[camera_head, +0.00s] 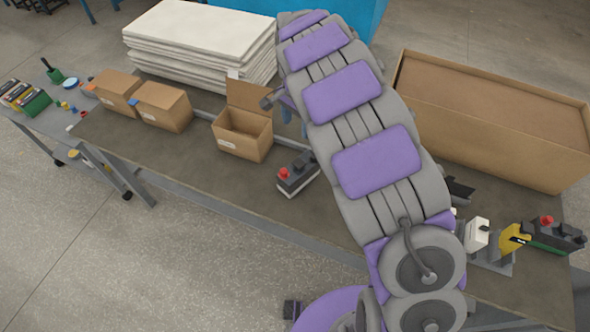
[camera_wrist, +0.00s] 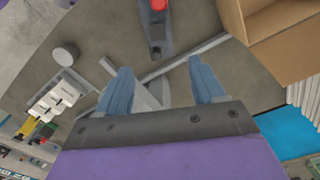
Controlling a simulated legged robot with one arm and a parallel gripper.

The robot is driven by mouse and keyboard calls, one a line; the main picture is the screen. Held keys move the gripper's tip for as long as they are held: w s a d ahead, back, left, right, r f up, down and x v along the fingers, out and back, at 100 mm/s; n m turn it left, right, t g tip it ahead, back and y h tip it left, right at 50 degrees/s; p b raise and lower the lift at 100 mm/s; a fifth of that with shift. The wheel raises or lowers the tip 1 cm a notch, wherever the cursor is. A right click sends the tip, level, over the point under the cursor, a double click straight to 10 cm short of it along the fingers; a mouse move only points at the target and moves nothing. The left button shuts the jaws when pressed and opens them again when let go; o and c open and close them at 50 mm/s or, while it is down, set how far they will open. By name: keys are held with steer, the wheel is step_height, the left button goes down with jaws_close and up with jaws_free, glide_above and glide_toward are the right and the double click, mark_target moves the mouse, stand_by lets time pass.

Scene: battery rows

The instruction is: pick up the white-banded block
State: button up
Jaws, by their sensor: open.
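A small dark block with a red knob and a pale band along its lower side (camera_head: 298,175) stands on the table in the middle of the head view, just left of my arm. In the wrist view a dark block with a red knob (camera_wrist: 156,28) is cut off by the top edge, beyond the fingertips. My gripper (camera_wrist: 162,78) is open, its two blue fingers spread apart with nothing held between them. In the head view the gripper is mostly hidden behind my arm; only bits of blue show.
An open small carton (camera_head: 243,135) stands left of the block, with two closed cartons (camera_head: 163,107) further left. White stacked sheets (camera_head: 200,40) lie behind. A large open box (camera_head: 490,120) is at right. A black red-knobbed device (camera_head: 552,233) stands at far right.

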steer(key=b, duration=0.3)
glide_above(299, 163)
steer(key=a, duration=0.1)
steer(key=f, duration=1.2)
steer(key=shift+w+f, duration=0.1)
steer(key=shift+w, duration=0.1)
steer(key=shift+d+f, duration=0.2)
steer(key=shift+f, duration=0.2)
steer(key=f, duration=0.2)
steer(key=d+f+b, duration=0.1)
steer(key=f, duration=0.1)
steer(key=shift+s+f+b, duration=0.15)
steer(key=shift+s+b, duration=0.05)
steer(key=shift+b, duration=0.1)
steer(key=shift+a+f, duration=0.15)
steer(key=shift+f, duration=0.05)
steer(key=shift+a+r, duration=0.1)
steer(key=shift+a, duration=0.05)
steer(key=c, duration=0.7)
jaws_close()
